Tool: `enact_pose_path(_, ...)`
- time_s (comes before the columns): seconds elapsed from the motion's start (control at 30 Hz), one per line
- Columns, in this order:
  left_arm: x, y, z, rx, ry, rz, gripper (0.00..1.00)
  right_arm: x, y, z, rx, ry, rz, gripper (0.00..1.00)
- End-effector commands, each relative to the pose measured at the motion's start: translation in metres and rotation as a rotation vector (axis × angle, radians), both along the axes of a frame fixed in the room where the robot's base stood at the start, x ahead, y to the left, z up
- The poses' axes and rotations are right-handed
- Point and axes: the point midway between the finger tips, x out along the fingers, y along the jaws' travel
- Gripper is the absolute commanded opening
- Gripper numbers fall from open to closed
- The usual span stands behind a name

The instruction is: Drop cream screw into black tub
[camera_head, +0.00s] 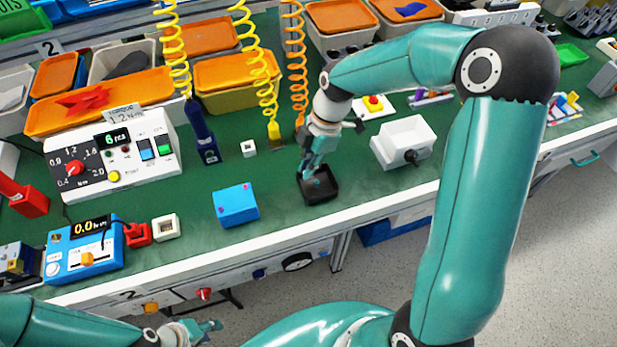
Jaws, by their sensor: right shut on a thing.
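The black tub (333,193) is a small open square tray on the green bench, near its front edge. My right gripper (314,179) reaches down from above, with its fingertips at the tub's opening. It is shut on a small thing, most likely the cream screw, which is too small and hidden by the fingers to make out. Whether the fingertips touch the tub is not clear. My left gripper (212,326) is low in the view, in front of the bench and away from the tub. Its finger opening is too small to tell.
A blue box (236,206) stands left of the tub, and a white box (404,140) stands right of it. Coiled yellow and orange cords (298,70) hang behind. A control unit (115,160) and orange-lidded bins (235,80) fill the left and back.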

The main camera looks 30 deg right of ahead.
Motion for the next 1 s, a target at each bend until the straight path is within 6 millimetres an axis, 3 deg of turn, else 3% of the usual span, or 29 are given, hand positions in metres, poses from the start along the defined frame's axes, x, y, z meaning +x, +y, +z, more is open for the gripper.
enact_pose_path(0.5, 0.0, 0.0, 0.003, 0.0, 0.0, 0.0, 0.36, -0.001, 0.0, -0.054, 0.0, 0.003, 0.0, 0.0)
enact_pose_path(1.0, 0.0, 0.0, -0.008, 0.0, 0.0, 0.0, 0.36, -0.003, -0.002, -0.068, -0.002, 0.008, 0.0, 0.0)
